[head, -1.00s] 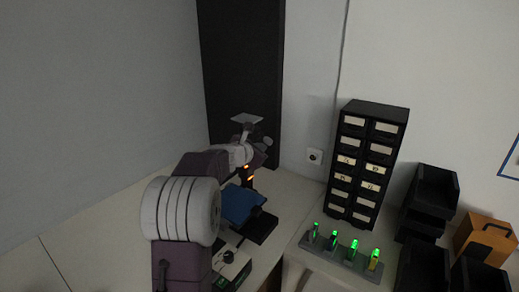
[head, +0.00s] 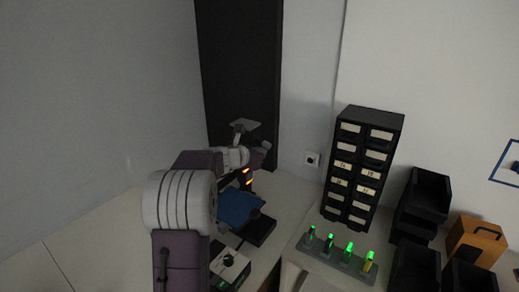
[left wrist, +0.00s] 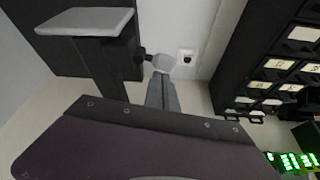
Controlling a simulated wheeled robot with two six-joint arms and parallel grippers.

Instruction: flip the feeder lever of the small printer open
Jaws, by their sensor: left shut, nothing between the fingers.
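The small printer seems to be the dark-framed machine with a blue bed (head: 238,207) on the white table in the head view. In the left wrist view a light grey plate (left wrist: 85,21) tops its dark post. A short dark lever with a pale rounded knob (left wrist: 164,62) sticks out to the right of the post; the knob also shows in the head view (head: 265,145). My left gripper (left wrist: 160,84) is shut and empty, its grey fingers just below the knob in the picture. I cannot tell whether they touch it. My right gripper is not in view.
A black drawer cabinet (head: 362,165) stands to the right. In front is a grey rack (head: 338,260) with several green-lit items. Black bins (head: 421,205) and an orange case (head: 476,240) are farther right. A small white-topped device (head: 230,270) sits near my arm.

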